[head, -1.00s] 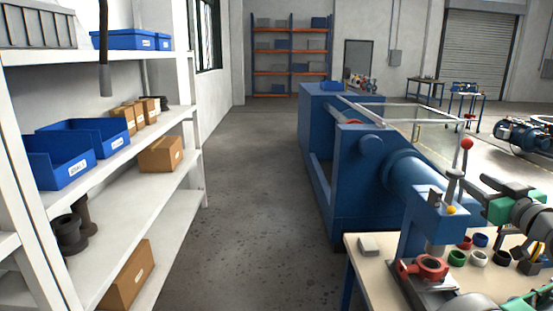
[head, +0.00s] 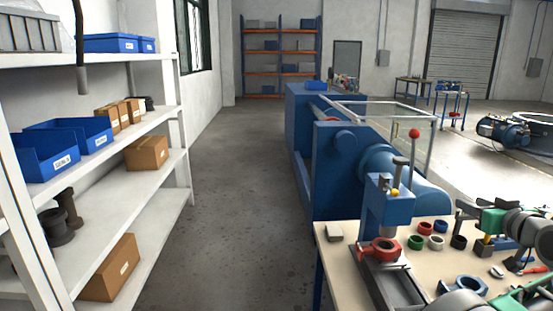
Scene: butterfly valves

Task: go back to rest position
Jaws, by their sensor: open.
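My gripper (head: 460,212) is at the right of the head view, at the end of my green and grey arm. Its dark fingers look small and apart, with nothing seen between them. It is above the beige workbench (head: 345,262), to the right of the blue press (head: 388,208) and apart from it. A red valve body (head: 379,250) sits at the foot of the press, under its ram. The press has a lever with a red ball (head: 414,133).
White shelves (head: 160,130) with blue bins line the left. The aisle floor (head: 230,200) between is clear.

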